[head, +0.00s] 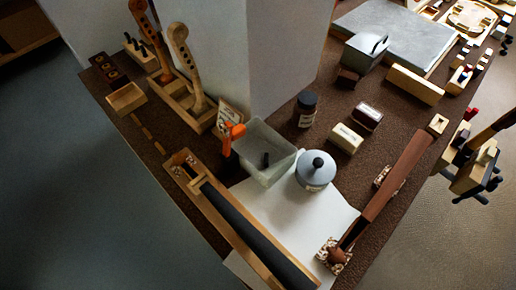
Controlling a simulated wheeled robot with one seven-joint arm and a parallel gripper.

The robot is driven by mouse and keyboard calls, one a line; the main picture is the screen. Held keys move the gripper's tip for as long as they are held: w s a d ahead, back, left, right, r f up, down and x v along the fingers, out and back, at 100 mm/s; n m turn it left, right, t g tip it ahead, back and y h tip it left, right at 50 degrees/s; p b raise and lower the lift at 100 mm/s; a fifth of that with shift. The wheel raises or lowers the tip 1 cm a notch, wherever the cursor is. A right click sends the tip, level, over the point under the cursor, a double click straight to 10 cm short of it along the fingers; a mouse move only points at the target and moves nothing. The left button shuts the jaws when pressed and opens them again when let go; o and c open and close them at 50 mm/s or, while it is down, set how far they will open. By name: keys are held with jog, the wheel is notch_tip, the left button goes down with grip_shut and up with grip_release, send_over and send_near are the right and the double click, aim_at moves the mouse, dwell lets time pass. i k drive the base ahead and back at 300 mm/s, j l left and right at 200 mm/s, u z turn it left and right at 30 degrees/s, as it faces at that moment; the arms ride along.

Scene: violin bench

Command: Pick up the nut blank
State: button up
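I cannot pick out the nut blank with certainty. A small dark piece (265,160) lies inside a translucent open bin (284,168) near the middle of the bench, and it could be the blank. It is too small to tell its exact shape. My gripper is not in view.
An orange-handled tool (230,137) stands at the bin's left. A grey lidded pot (315,171) stands close at its right. A long wooden tray (181,177) holding a black bar runs in front. White paper (285,212) lies between. A white pillar (285,55) rises behind.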

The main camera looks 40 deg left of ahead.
aim_at(160, 147)
jog(key=u, duration=1.3)
jog(key=k+j, duration=0.1)
jog(key=j, duration=0.25)
jog(key=k+j, duration=0.15)
jog(key=j, duration=0.2)
jog(key=k+j, duration=0.1)
jog(key=j, duration=0.25)
